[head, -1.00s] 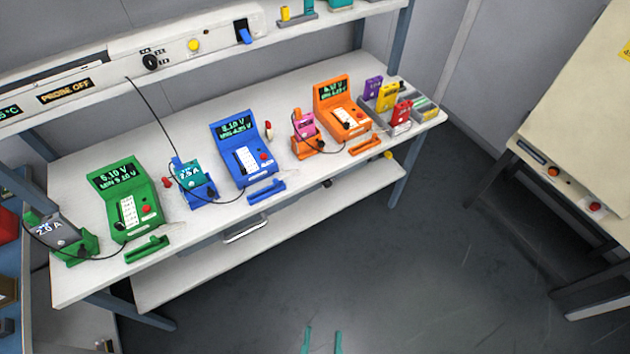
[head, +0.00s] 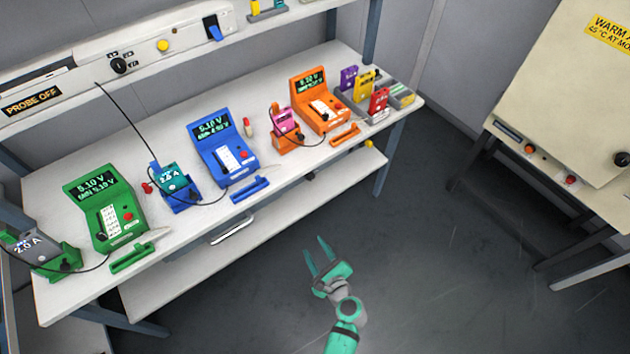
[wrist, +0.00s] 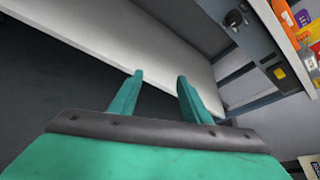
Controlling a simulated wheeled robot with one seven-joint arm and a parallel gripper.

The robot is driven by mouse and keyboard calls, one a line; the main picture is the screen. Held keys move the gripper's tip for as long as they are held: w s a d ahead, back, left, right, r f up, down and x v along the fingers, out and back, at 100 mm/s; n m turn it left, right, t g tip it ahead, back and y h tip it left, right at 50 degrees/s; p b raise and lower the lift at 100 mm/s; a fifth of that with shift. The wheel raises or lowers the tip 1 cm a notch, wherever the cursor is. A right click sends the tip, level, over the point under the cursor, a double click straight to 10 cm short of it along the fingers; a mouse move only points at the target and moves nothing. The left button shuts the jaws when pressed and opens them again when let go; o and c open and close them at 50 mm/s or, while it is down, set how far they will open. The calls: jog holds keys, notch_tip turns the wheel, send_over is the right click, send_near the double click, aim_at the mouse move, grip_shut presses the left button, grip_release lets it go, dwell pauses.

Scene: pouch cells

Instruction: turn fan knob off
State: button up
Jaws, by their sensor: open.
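A black round knob (head: 119,65) with small labels around it sits on the white panel above the bench, in the head view. Its labels are too small to read, so I cannot tell its setting. Another black knob (head: 622,159) is on the cream cabinet at the right edge. Neither is clearly marked as the fan knob. My gripper (head: 314,246) is open and empty over the floor in front of the bench, well apart from both knobs. In the wrist view its two teal fingers (wrist: 160,76) are spread with nothing between them.
The white bench (head: 218,213) holds green, blue (head: 222,148) and orange testers with cell holders and cables. A yellow button (head: 163,46) and a blue switch (head: 213,27) share the panel. A lower shelf (head: 170,288) juts out below. The floor in front is clear.

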jog(key=w+d+r+m+t+y, duration=0.1)
jog(key=w+d+r+m+y, duration=0.2)
jog(key=w, duration=0.4)
jog(key=m+t+y, duration=0.1)
jog(key=m+y, duration=0.1)
send_near(312, 178)
jog(key=x, duration=0.8)
jog(key=shift+w+a, duration=0.1)
jog(key=shift+w, duration=0.15)
jog(key=c, duration=1)
